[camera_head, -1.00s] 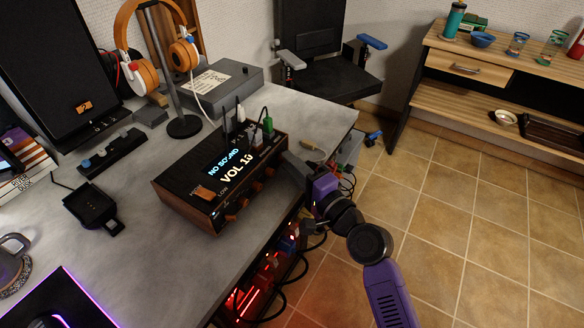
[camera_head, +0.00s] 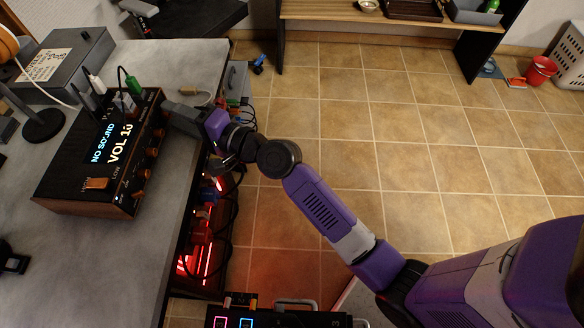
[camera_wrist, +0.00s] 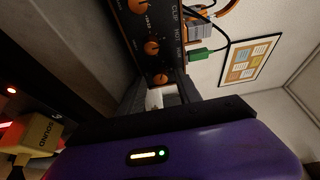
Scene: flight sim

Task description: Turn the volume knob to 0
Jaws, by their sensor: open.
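The amplifier (camera_head: 100,165) is a dark box with wooden sides near the desk's right edge. Its top display (camera_head: 112,143) reads "NO SOUND" and "VOL 10". Orange-brown knobs (camera_head: 145,172) line its front; in the wrist view several knobs (camera_wrist: 151,47) show, with small labels I cannot read well enough to pick out the volume knob. My gripper (camera_head: 175,115) is at the front panel's far end. In the wrist view my gripper (camera_wrist: 160,97) is open, its fingers close to the end knob (camera_wrist: 160,79). Whether they touch it is hidden.
Cables with a green plug (camera_head: 133,85) stand up from the amplifier's back. A grey box (camera_head: 62,62) and a headphone stand (camera_head: 42,124) are behind and left. Cables and red-lit gear (camera_head: 205,225) sit below the desk edge.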

